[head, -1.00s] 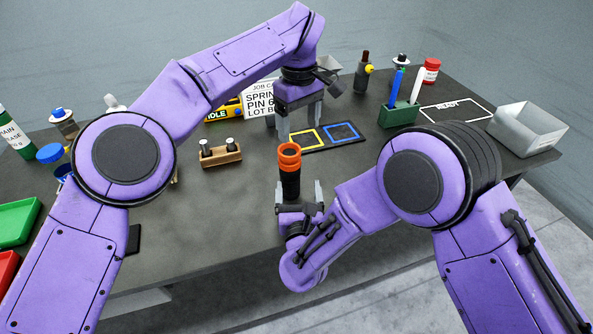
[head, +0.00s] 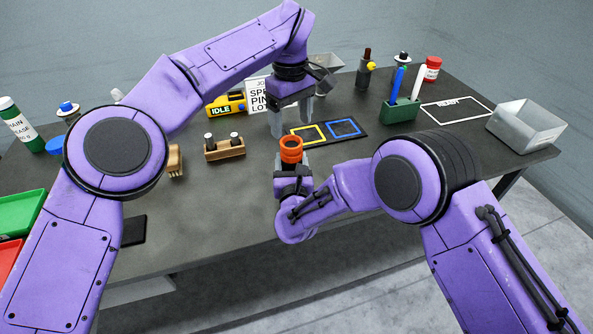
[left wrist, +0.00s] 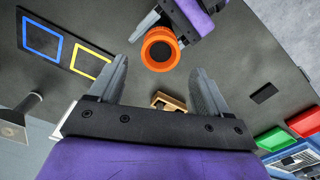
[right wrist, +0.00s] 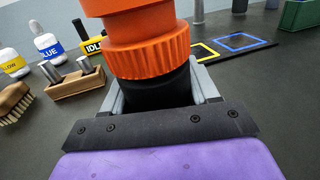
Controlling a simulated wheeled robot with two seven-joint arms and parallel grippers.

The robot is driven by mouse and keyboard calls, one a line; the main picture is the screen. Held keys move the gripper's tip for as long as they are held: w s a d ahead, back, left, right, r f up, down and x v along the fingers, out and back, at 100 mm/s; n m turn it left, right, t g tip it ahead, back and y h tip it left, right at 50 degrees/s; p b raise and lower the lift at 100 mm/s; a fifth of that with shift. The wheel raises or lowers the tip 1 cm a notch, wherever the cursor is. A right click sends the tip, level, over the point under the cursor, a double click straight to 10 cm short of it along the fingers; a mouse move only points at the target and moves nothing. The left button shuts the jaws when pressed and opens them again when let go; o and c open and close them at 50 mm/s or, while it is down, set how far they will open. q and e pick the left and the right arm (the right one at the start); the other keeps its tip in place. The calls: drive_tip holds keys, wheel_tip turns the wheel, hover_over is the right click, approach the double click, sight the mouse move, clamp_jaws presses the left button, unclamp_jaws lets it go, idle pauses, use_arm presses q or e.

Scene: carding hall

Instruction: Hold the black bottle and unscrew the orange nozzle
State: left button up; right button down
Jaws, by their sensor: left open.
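The black bottle (right wrist: 157,92) stands upright with the orange nozzle (head: 290,149) on top, near the middle front of the table. My right gripper (head: 292,171) is shut on the bottle below the nozzle, one finger on each side in the right wrist view. Whether the bottle's base touches the table is hidden. My left gripper (head: 291,115) is open and empty, pointing down, above and behind the nozzle in the head view. In the left wrist view the nozzle (left wrist: 160,49) shows end-on, beyond the gap between the left fingers and apart from them.
Behind stand a wooden block (head: 225,149) with two pegs, a yellow IDLE box (head: 226,104) and a mat (head: 349,132) with yellow and blue squares. A green pen holder (head: 401,112) and grey bin (head: 527,126) are right. Green tray (head: 18,213) is left.

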sight(291, 142)
use_arm(q)
drive_tip(key=m, duration=0.3)
use_arm(e)
drive_tip(key=shift+s+d+f, duration=0.15)
drive_tip(key=shift+d, duration=0.1)
use_arm(q)
drive_tip(key=shift+f+m, duration=0.1)
drive_tip(key=shift+m, duration=0.5)
drive_tip(key=shift+f, duration=0.3)
use_arm(e)
drive_tip(key=shift+s, duration=0.1)
use_arm(q)
wheel_tip(291, 142, down, 7)
drive_tip(key=shift+f, duration=0.15)
use_arm(e)
drive_tip(key=shift+s+a+f, duration=0.1)
drive_tip(key=shift+f, duration=0.05)
use_arm(q)
drive_tip(key=shift+c, duration=0.3)
